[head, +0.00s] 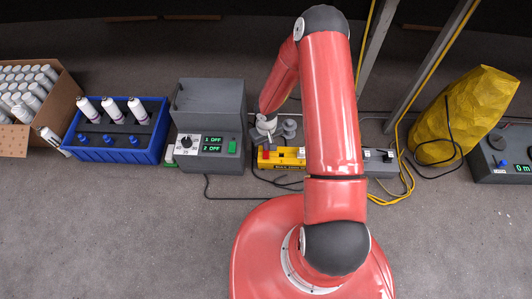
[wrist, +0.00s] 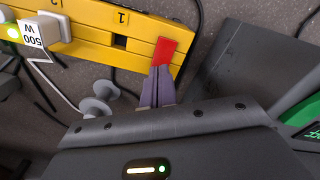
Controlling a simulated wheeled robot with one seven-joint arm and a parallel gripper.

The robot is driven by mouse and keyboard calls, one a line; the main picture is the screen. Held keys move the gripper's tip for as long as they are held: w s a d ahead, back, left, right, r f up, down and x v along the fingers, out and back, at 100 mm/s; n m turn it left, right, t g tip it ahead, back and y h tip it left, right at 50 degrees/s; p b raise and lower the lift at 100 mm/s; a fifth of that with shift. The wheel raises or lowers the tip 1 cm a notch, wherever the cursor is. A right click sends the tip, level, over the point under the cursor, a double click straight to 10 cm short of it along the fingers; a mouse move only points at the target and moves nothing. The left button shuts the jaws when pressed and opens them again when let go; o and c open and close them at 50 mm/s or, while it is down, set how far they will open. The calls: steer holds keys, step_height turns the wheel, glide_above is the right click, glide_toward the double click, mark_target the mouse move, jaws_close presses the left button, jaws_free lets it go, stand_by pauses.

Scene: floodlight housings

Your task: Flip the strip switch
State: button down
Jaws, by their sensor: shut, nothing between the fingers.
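The yellow power strip (head: 285,166) lies on the floor, partly behind my arm in the head view. It also crosses the top of the wrist view (wrist: 90,38). Its red switch (wrist: 165,50) sits at the end beside an empty socket marked 1. The switch also shows in the head view (head: 265,154). My gripper (wrist: 161,72) is shut and empty, its fingertips at the near edge of the red switch. Whether they touch it cannot be told. A white plug (wrist: 50,28) tagged 500 W sits at the socket marked 2.
A grey box (head: 207,100) with a display reading 1 OFF, 2 OFF stands left of the strip. A blue crate (head: 110,155) with white bottles stands further left. A yellow bag (head: 465,112) and cables lie right. Grey round pieces (wrist: 97,105) stand near my gripper. Front floor is clear.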

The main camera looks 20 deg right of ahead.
steer(key=shift+f+b, duration=0.5)
steer(key=shift+f, duration=0.15)
steer(key=shift+r, duration=0.1)
steer(key=shift+r+p, duration=2.45)
steer(key=shift+r, duration=1.05)
